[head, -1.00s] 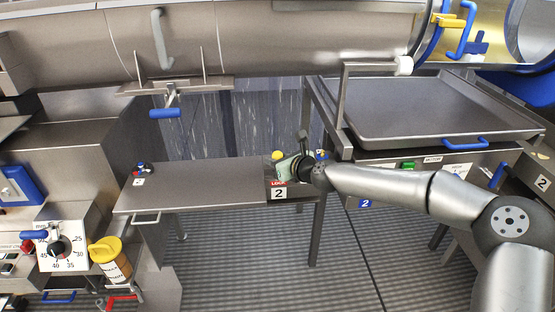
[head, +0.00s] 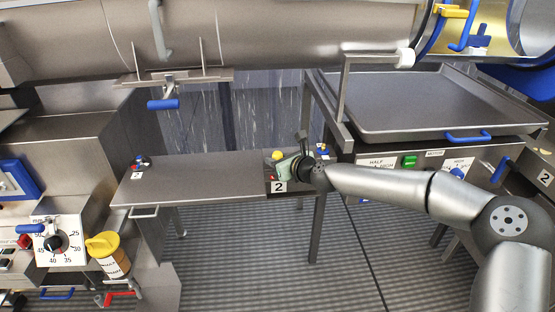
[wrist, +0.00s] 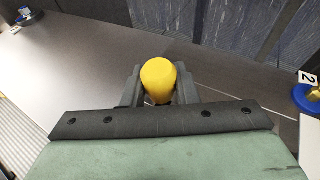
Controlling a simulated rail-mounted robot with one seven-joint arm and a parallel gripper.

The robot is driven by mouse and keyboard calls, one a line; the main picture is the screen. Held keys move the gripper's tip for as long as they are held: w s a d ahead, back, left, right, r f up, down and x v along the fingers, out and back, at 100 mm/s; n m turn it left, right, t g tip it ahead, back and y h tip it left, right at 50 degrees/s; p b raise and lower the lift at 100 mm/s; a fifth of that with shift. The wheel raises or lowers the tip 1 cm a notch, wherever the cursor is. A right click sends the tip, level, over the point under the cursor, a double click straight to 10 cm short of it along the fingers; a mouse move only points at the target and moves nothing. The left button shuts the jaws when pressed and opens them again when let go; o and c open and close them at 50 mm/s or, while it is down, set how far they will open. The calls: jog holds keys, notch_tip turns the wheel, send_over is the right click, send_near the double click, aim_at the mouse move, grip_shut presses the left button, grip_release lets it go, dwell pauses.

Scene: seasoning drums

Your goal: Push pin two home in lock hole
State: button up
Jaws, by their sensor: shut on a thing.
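The pin's yellow knob (wrist: 159,80) stands between the fingers of my gripper (wrist: 160,92) in the wrist view. The gripper is shut on it. In the head view the yellow knob (head: 278,155) shows just past my gripper (head: 284,163), at the right end of the steel shelf (head: 195,178). A white plate marked 2 (head: 279,187) is on the shelf's front edge below the gripper. The pin's shaft and the lock hole are hidden by the gripper, so I cannot tell how deep the pin sits.
A blue-based fitting with a 2 tag (wrist: 308,97) stands to the right of the gripper. Another small fitting (head: 142,162) sits at the shelf's left end. A large tray (head: 440,103) is at the right. The shelf's middle is clear.

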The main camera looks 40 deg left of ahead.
jog(key=shift+f+b, duration=0.75)
jog(key=shift+f, duration=0.25)
jog(key=o, duration=1.1)
jog(key=shift+c, duration=0.2)
jog(key=v, duration=1.7)
jog(key=shift+d, duration=0.15)
jog(key=shift+s+r, duration=0.1)
